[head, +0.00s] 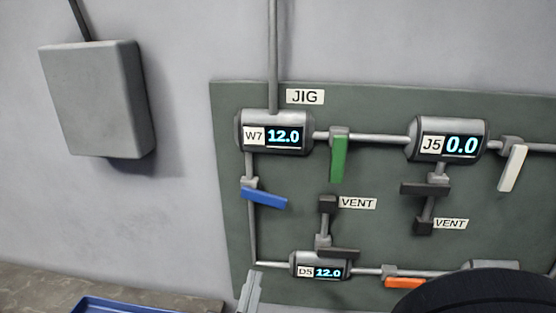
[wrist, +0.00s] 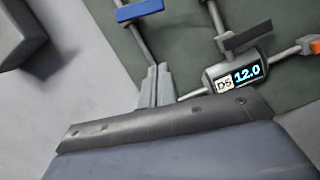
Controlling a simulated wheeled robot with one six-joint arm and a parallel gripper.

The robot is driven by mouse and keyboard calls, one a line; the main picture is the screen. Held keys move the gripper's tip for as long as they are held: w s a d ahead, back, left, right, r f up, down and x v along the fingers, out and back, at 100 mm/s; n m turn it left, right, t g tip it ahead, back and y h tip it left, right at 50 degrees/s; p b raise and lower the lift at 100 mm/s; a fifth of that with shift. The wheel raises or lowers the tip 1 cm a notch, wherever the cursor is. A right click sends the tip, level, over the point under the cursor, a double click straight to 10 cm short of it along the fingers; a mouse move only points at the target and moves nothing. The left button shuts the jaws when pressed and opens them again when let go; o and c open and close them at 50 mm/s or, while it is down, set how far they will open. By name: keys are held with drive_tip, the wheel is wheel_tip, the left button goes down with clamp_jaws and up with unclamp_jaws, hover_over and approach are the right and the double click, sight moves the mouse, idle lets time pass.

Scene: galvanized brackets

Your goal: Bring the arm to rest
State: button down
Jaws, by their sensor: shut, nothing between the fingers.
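My gripper (head: 249,291) shows at the bottom of the head view, in front of the lower left edge of the green jig panel (head: 290,215). Its light grey fingers are together with nothing between them. In the wrist view my gripper (wrist: 158,72) points up toward the panel, left of the D5 gauge (wrist: 236,80). I cannot tell whether the fingertips touch the panel or pipe. Most of my arm is out of view; a dark rounded shape covers the head view's lower right corner.
The panel carries gauges W7 (head: 275,133) at 12.0, J5 (head: 448,140) at 0.0 and D5 (head: 320,267) at 12.0. Blue (head: 264,198), green (head: 338,160), white (head: 513,168) and orange (head: 404,283) levers stick out. A grey box (head: 97,98) hangs left; a blue tray (head: 105,305) lies below.

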drive_tip(key=w+r+m+p, duration=0.1)
drive_tip(key=w+m, duration=0.2)
drive_tip(key=w+a+r+m+g+h+p, duration=0.1)
drive_tip(key=w+m, duration=0.2)
drive_tip(key=w+r+m+h+p, duration=0.1)
drive_tip(key=w+r+m, duration=0.1)
drive_tip(key=w+m, duration=0.1)
drive_tip(key=shift+w+a+g+p, duration=0.25)
drive_tip(key=shift+w+g+p, duration=0.05)
drive_tip(key=shift+w, duration=0.1)
drive_tip(key=m, duration=0.1)
drive_tip(key=a+m, duration=0.1)
drive_tip(key=m, duration=0.1)
drive_tip(key=shift+a+r+m+g+h+p, duration=0.2)
drive_tip(key=shift+r+m+g+h+p, duration=0.1)
drive_tip(key=shift+g+h, duration=0.1)
drive_tip(key=shift+a+r+m+g, duration=0.1)
drive_tip(key=shift+a+m+g, duration=0.25)
drive_tip(key=shift+m, duration=0.65)
drive_tip(key=shift+a+m+g, duration=0.15)
drive_tip(key=shift+a+m, duration=0.35)
drive_tip(key=shift+m, duration=0.5)
drive_tip(key=shift+d, duration=0.1)
